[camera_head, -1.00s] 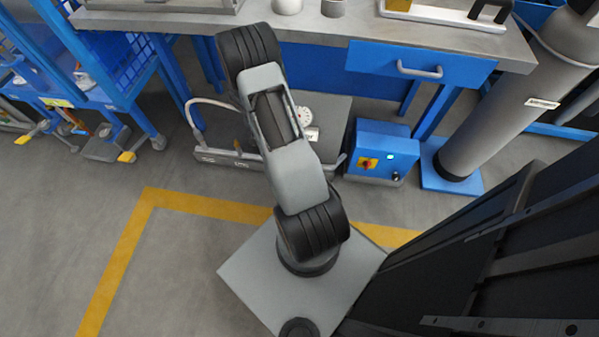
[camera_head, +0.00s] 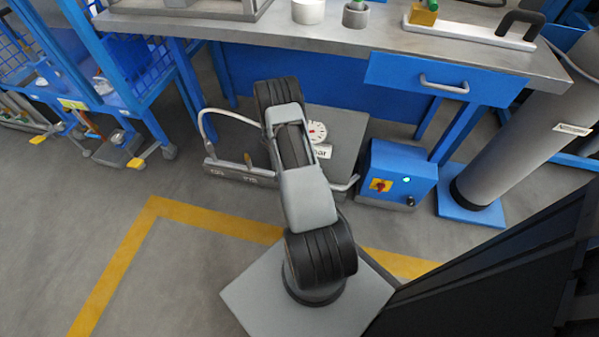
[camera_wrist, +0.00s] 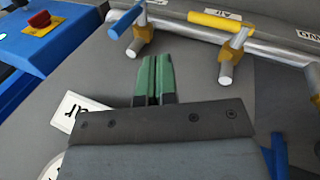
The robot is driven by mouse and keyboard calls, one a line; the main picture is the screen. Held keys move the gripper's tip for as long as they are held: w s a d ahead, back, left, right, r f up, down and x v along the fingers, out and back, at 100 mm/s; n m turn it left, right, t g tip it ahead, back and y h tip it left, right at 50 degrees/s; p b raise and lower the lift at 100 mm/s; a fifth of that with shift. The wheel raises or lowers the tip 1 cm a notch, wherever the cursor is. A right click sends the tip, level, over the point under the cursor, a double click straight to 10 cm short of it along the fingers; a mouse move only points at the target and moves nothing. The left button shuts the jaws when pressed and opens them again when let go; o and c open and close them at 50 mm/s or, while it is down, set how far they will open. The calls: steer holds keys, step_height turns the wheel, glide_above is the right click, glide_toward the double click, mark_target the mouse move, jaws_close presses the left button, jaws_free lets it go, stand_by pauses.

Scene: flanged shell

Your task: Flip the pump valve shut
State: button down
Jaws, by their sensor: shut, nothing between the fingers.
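In the wrist view, a valve with a blue handle (camera_wrist: 126,20) sits on a grey pipe (camera_wrist: 275,45), its handle slanting across the pipe. A valve with a yellow handle (camera_wrist: 221,20) stands to its right, beside an "Air" label, its handle roughly along the pipe. Part of another yellow valve (camera_wrist: 314,78) shows at the right edge. No label naming the pump is readable, so I cannot tell which valve it is. My gripper (camera_wrist: 155,62) is shut and empty, its green fingertips below and between the two handles, apart from both. In the head view my arm hides the gripper.
A dial gauge (camera_head: 317,132) lies on the grey panel near the pipe. A blue box with a red knob (camera_head: 397,175) stands to the right. The workbench (camera_head: 300,29) overhangs behind. A grey cylinder (camera_head: 525,130) stands at far right.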

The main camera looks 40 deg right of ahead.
steer(key=s+d+f+b, duration=0.4)
steer(key=s+d+f, duration=0.1)
steer(key=f, duration=0.3)
steer(key=shift+s, duration=0.15)
steer(key=shift+r, duration=0.1)
